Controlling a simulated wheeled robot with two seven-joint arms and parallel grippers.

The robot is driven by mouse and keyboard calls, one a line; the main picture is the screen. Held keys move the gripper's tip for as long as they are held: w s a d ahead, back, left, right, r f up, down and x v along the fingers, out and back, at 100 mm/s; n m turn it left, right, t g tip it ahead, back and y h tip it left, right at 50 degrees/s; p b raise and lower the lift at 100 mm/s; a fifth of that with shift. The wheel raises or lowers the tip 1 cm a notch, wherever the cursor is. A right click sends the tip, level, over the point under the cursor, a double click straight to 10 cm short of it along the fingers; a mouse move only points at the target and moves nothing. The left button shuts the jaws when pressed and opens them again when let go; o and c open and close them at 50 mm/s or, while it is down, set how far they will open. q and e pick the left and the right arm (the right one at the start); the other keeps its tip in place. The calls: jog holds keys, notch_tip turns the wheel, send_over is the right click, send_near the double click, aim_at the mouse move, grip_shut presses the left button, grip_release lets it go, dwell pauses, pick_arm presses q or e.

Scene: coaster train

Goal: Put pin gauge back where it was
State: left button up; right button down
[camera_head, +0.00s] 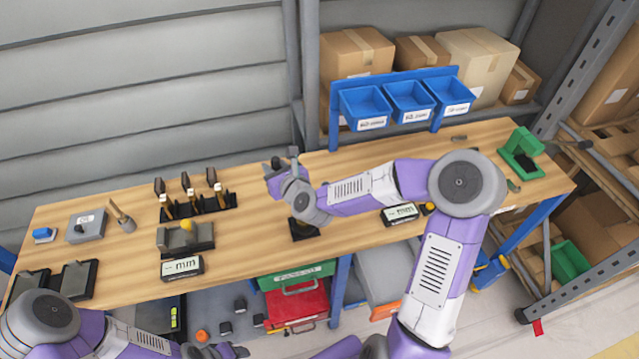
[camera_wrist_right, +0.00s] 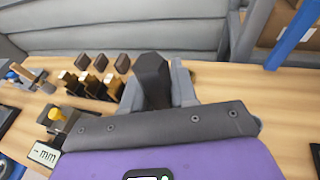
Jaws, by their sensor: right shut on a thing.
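My right gripper (camera_head: 278,166) is above the middle of the workbench and shut on a dark, block-shaped thing. This looks like the pin gauge (camera_wrist_right: 152,82), seen between the grey fingers in the right wrist view; its lower part is hidden. A black rack (camera_head: 222,204) with several dark-topped, brass-coloured pieces (camera_head: 186,182) stands left of this gripper. A small black stand (camera_head: 304,233) is on the bench below my right wrist, partly hidden by it. My left gripper (camera_head: 232,350) is low at the bottom edge, in front of the bench, and its jaw gap is unclear.
A grey fixture with a yellow knob (camera_head: 187,227) stands behind an "mm" display (camera_head: 182,267). A second display (camera_head: 403,214) lies near the front edge. Blue bins (camera_head: 408,100) stand at the back right, and a green holder (camera_head: 522,153) at the right end. Bare wood lies between rack and gripper.

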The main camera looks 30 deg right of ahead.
jog(key=w+d+f+n+y+b, duration=0.1)
jog(key=d+f+b, duration=0.1)
jog(key=d, duration=0.6)
jog(key=w+d+f+b, duration=0.1)
jog(key=d+f+b, duration=0.1)
jog(key=d, duration=0.5)
notch_tip(320, 180, down, 8)
jog(key=b, duration=0.2)
jog(key=shift+s+d+f+b, duration=0.15)
jog(key=shift+f+b, duration=0.1)
jog(key=shift+b, duration=0.05)
jog(key=shift+f, duration=0.3)
jog(key=shift+f, duration=0.15)
jog(key=c, duration=0.9)
grip_release()
